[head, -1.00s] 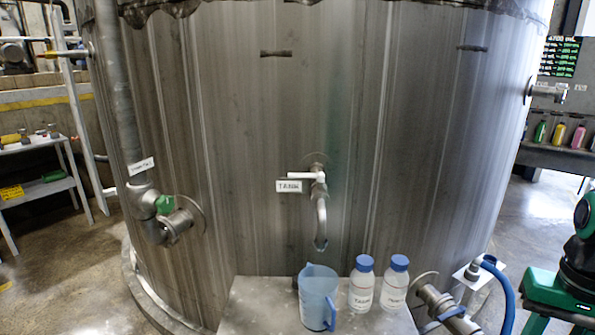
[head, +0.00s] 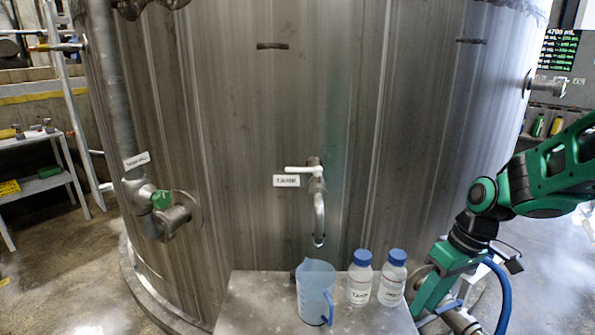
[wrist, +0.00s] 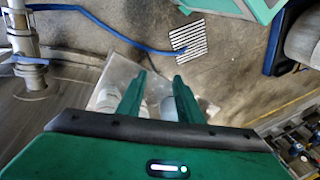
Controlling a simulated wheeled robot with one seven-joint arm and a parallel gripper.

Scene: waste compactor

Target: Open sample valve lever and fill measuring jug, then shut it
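The sample valve (head: 315,180) juts from the tank wall with its white lever (head: 302,170) pointing left, roughly level. Its curved spout (head: 319,225) hangs down above the measuring jug (head: 316,292). The jug is translucent blue with a blue handle on its right side, and stands upright on a small metal table; no liquid stream shows. My gripper (head: 425,297) is low at the table's right side, right of the bottles and well apart from the lever. In the wrist view its two green fingers (wrist: 158,85) are spread, with nothing visibly held between them.
Two white bottles with blue caps (head: 360,277) (head: 391,278) stand on the metal table (head: 250,300) between jug and gripper. A blue hose (head: 505,300) runs beside my arm. A pipe with a green valve (head: 160,200) is at left. The space before the lever is clear.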

